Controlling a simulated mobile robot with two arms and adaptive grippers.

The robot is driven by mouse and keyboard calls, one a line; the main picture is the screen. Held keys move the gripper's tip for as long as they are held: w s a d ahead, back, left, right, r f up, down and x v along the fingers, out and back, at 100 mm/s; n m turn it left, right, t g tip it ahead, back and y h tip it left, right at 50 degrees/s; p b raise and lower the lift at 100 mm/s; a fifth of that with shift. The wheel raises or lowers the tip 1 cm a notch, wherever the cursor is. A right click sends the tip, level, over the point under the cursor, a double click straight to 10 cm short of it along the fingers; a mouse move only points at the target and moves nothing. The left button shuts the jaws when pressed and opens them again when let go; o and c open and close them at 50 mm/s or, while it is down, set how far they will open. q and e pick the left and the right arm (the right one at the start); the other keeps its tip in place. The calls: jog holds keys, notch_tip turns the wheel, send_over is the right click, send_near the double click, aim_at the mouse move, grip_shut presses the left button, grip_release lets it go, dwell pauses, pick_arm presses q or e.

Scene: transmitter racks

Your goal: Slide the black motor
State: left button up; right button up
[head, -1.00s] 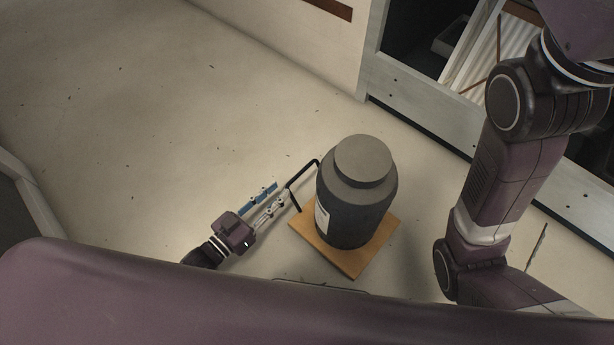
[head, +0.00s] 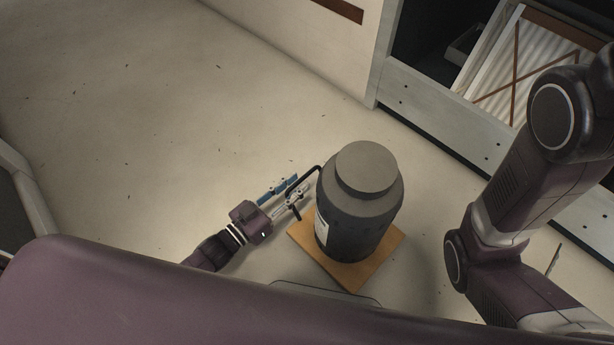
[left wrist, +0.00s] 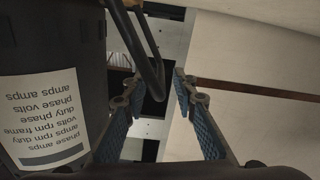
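The black motor (head: 352,222) is a dark upright cylinder with a grey cap and a white label. It stands on a square wooden board (head: 358,281) on the floor. A bent black handle (head: 301,178) sticks out from its left side. My left gripper (head: 294,190) is at the handle, its fingers open and apart. In the left wrist view, the handle (left wrist: 144,52) passes between the open blue-padded fingers (left wrist: 158,88), nearer the left one, and the motor's label (left wrist: 40,118) fills the left side. My right gripper is out of view; only my right arm shows.
A grey rack frame (head: 440,112) with dark openings stands at the upper right, beside a pale wall (head: 330,50). The floor (head: 150,130) to the left and beyond the motor is clear. A grey-framed object (head: 22,195) stands at the left edge.

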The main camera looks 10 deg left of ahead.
aim_at(316, 169)
pick_arm(q)
jog(key=shift+b+x, duration=0.8)
jog(key=shift+x, duration=1.35)
jog(key=shift+c, duration=0.7)
grip_shut()
